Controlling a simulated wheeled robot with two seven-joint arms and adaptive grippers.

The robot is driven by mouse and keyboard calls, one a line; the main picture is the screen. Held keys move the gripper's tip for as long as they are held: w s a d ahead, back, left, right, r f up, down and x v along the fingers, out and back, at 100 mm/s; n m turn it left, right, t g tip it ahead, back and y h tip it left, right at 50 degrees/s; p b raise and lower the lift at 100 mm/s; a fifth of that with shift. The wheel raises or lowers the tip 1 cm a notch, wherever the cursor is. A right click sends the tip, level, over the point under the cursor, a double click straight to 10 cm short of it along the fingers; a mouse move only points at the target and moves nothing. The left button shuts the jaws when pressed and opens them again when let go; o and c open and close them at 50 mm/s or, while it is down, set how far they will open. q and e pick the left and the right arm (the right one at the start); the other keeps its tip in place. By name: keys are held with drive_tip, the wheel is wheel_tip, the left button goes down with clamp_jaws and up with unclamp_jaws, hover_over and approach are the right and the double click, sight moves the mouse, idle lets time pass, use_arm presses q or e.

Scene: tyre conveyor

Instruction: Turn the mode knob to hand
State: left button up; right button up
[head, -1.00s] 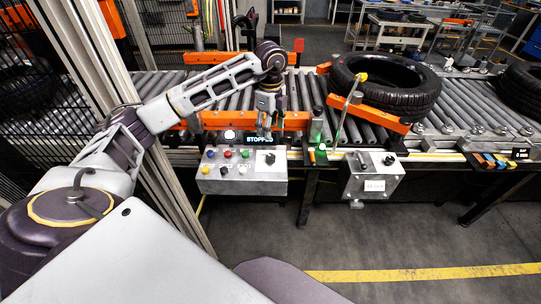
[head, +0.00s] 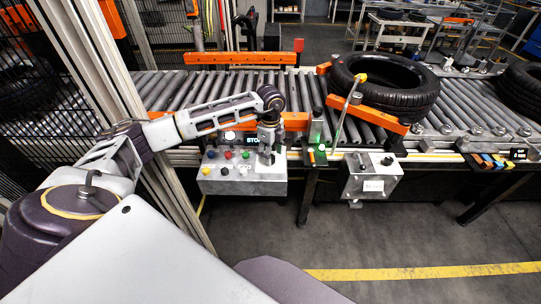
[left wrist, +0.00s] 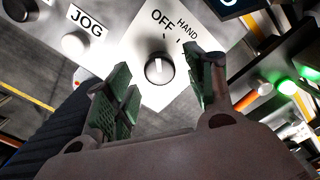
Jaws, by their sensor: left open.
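The mode knob (left wrist: 158,68) is a round black knob with a white line, on a white plate marked OFF and HAND. Its line points roughly up toward the OFF side in the left wrist view. My left gripper (left wrist: 157,72) is open, with one green-padded finger on each side of the knob in that view. I see no clear contact with the knob. In the head view the left gripper (head: 267,157) points down at the right part of the grey control box (head: 240,186), hiding the knob there. My right gripper is not in view.
Several coloured buttons (head: 228,155) sit left of the gripper on the box. A display (head: 254,139) stands behind it, partly covered. A second grey box (head: 372,181) with a black knob is to the right. A tyre (head: 385,85) lies on the roller conveyor (head: 200,88).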

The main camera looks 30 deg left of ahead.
use_arm(q)
drive_tip(key=shift+f, duration=0.95)
drive_tip(key=shift+c, duration=0.3)
drive_tip(key=c, duration=1)
